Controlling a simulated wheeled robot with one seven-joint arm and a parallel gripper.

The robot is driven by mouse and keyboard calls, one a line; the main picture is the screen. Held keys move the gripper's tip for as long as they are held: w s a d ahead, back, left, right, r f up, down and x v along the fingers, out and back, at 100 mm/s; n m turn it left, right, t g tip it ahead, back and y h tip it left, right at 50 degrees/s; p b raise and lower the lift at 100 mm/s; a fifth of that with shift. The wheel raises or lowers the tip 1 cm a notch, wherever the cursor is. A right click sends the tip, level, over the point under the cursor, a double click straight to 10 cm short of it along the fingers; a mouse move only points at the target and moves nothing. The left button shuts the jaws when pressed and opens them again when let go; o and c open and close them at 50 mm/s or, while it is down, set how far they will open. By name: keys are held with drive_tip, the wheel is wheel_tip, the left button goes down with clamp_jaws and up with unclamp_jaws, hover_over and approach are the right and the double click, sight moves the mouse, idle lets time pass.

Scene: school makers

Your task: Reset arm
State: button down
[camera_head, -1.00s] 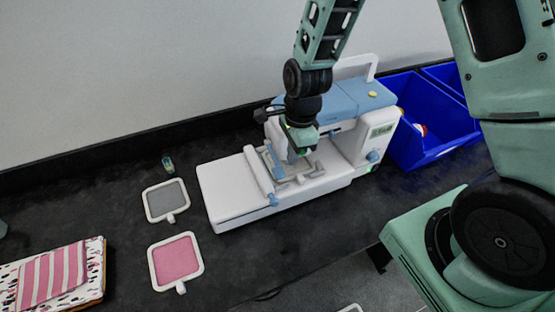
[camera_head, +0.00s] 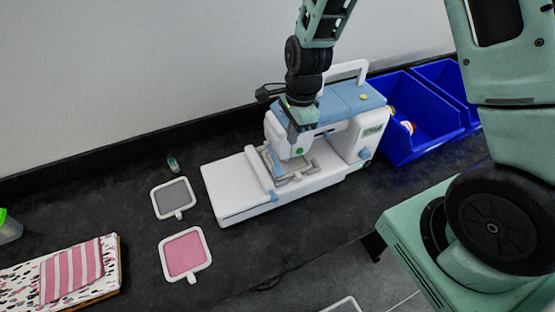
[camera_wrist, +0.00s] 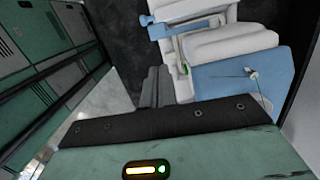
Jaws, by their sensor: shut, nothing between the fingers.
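My gripper (camera_head: 294,132) points down in front of the head of the white and blue sewing machine (camera_head: 235,187) in the head view. Its fingers are together with nothing between them. In the wrist view, my gripper (camera_wrist: 153,88) shows as dark closed fingers beside the sewing machine (camera_wrist: 235,48). A frame with grey parts (camera_head: 293,176) sits on the machine's bed, below the needle area. I cannot tell whether my fingers touch the machine.
Blue bins (camera_head: 407,152) stand right of the machine. A grey-filled frame (camera_head: 173,198), a pink-filled frame (camera_head: 185,254) and a small bottle (camera_head: 173,164) lie to the left. Striped cloth (camera_head: 72,270) is at lower left. The dark table (camera_head: 290,240) is clear in front.

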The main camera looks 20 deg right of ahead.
drive_tip(key=shift+a, duration=0.1)
drive_tip(key=s+a+r+n+b, duration=0.2)
drive_tip(key=s+a+n+b, duration=0.8)
drive_tip(key=n, duration=0.3)
drive_tip(key=s+n+b, duration=0.3)
drive_tip(key=s+n, duration=0.9)
drive_tip(key=n, duration=0.1)
drive_tip(key=shift+a+r+h+b, duration=0.15)
drive_tip(key=shift+a+h+b, duration=0.15)
drive_tip(key=shift+a, duration=0.1)
